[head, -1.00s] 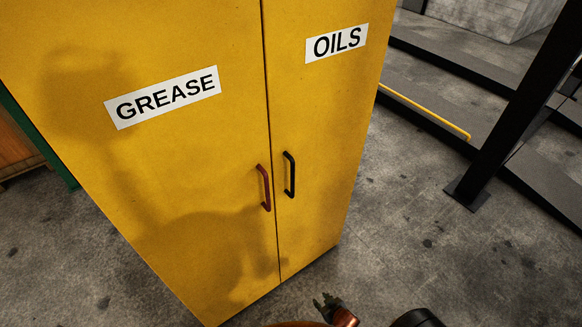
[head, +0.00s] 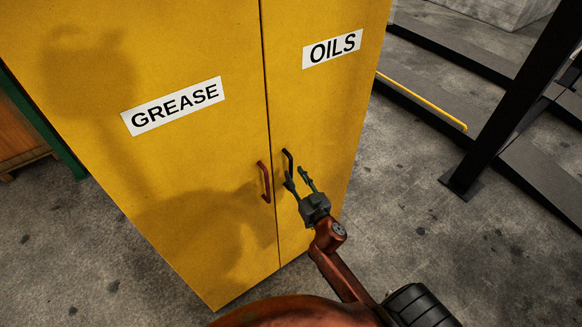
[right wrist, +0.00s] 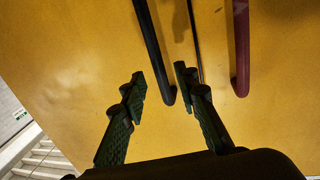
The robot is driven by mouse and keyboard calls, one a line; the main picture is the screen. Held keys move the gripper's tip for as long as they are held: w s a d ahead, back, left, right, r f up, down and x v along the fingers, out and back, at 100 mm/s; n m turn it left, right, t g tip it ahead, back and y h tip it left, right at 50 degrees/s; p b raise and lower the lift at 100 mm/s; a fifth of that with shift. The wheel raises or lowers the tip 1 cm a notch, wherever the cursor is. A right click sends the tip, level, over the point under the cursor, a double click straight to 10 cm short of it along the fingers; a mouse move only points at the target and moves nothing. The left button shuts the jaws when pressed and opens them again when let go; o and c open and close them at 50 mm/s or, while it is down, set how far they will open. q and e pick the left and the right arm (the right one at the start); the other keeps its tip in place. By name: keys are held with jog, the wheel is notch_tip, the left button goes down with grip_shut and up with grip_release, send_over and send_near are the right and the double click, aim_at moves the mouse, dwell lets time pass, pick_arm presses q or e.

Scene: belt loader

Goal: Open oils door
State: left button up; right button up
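The yellow cabinet has two closed doors. The oils door (head: 325,95) is on the right, with a white OILS label (head: 332,49) and a black handle (head: 287,162). The black handle also shows in the right wrist view (right wrist: 152,45). The grease door (head: 190,150) is on the left, with a dark red handle (head: 265,181). My right gripper (head: 298,181) is in front of the oils door, at the lower part of the black handle. In the right wrist view its fingers (right wrist: 158,82) are apart, with the handle's lower end between the tips or just beyond them. My left gripper is not in view.
A black post (head: 510,105) stands on the right, near dark platform steps with a yellow bar (head: 425,102). Bare concrete floor (head: 410,190) lies right of the cabinet. A wooden crate (head: 18,135) is at the far left.

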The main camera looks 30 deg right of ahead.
aim_at(292, 169)
jog(key=shift+w+d, duration=0.15)
jog(key=shift+w, duration=0.95)
jog(key=shift+w+d, duration=0.15)
jog(key=shift+w, duration=0.95)
jog(key=shift+c, duration=0.2)
grip_shut()
